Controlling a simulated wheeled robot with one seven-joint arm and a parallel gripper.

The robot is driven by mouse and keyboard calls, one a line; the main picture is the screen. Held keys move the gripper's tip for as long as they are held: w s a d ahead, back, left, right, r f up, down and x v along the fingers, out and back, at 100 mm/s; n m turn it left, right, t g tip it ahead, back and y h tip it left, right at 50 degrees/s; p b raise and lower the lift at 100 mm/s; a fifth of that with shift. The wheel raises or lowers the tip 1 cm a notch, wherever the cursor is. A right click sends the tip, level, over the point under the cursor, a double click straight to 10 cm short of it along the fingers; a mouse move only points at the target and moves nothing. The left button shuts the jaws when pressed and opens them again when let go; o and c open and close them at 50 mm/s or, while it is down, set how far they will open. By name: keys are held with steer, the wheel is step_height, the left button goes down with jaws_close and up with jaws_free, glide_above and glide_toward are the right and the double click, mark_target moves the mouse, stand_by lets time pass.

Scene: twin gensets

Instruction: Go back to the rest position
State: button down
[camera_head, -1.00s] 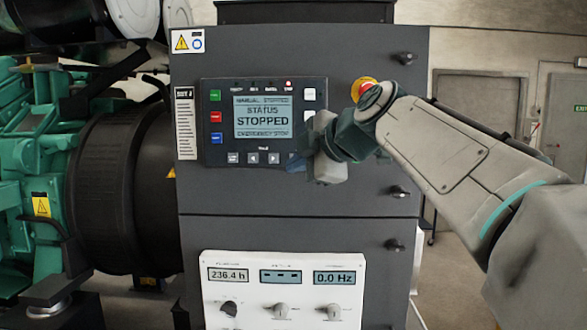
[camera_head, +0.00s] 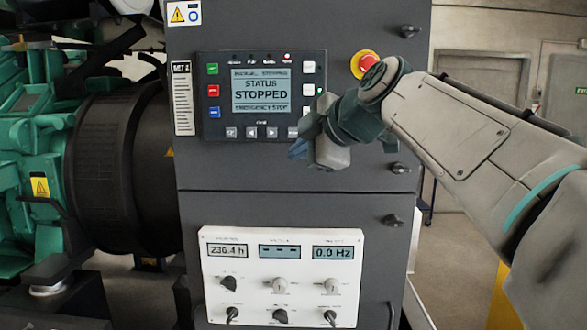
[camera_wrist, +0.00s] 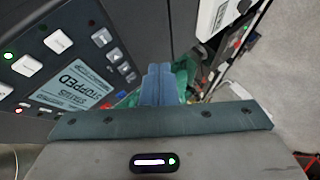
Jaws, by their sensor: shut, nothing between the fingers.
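My gripper (camera_head: 298,148) is in front of the dark control cabinet, just below and right of the control panel (camera_head: 221,115). Its blue fingers are together and empty; they also show in the wrist view (camera_wrist: 159,84). The panel's screen (camera_head: 261,96) reads "STATUS STOPPED" and "EMERGENCY STOP". The wrist view also shows the panel screen (camera_wrist: 75,85) at the left, apart from the fingers.
A white lower panel (camera_head: 240,266) with displays, knobs and switches is on the cabinet. A green engine (camera_head: 30,150) and black ribbed housing (camera_head: 120,180) stand at left. A grey door (camera_head: 490,92) and open floor (camera_head: 450,235) are at right.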

steer(key=s+d+f+m+g+h, duration=0.2)
steer(key=s+d+f+m, duration=0.2)
steer(key=s+f+m, duration=0.3)
steer(key=s+d+f+m+g+h, duration=0.2)
steer(key=s+d+f+m, duration=0.3)
steer(key=f, duration=1.3)
steer(key=s+d+f+m+g+h, duration=0.3)
steer(key=s+d+f+m, duration=0.2)
steer(key=s+f+m, duration=0.3)
step_height(320, 180, down, 5)
steer(key=shift+s+r+m+h, duration=0.2)
steer(key=shift+s+m+h, duration=0.1)
steer(key=shift+s, duration=0.95)
